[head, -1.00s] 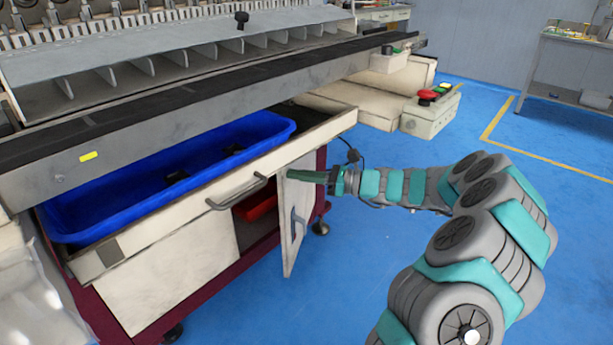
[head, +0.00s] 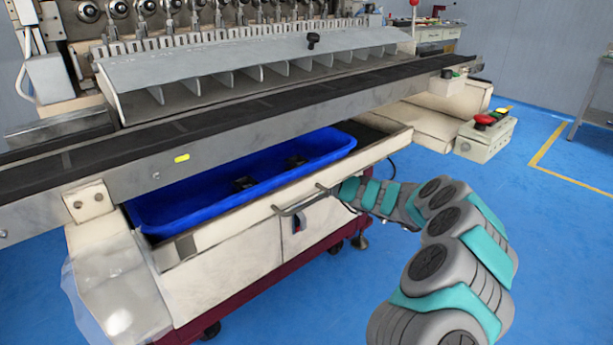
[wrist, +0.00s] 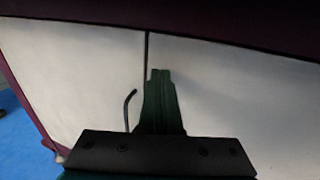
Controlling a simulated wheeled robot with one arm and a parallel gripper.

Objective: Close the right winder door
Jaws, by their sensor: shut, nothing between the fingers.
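The right winder door (head: 322,222) is a cream panel under the drawer, with a dark handle (head: 299,223) near its left edge. It looks flush with the cabinet front, or nearly so. My gripper (head: 343,190) is in front of the door's upper part, just below the drawer. In the wrist view, which looks upside down, my gripper (wrist: 160,74) is shut and empty close to the panels. There the door (wrist: 75,70) lies left of a dark seam, with its handle (wrist: 129,108) beside my fingers. I cannot tell whether the fingertips touch the panel.
The open drawer (head: 235,222) with a blue bin (head: 185,205) and a bar handle (head: 303,203) juts out above the door. A control box (head: 486,138) with a red button stands at the right. The blue floor (head: 560,230) at right is clear.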

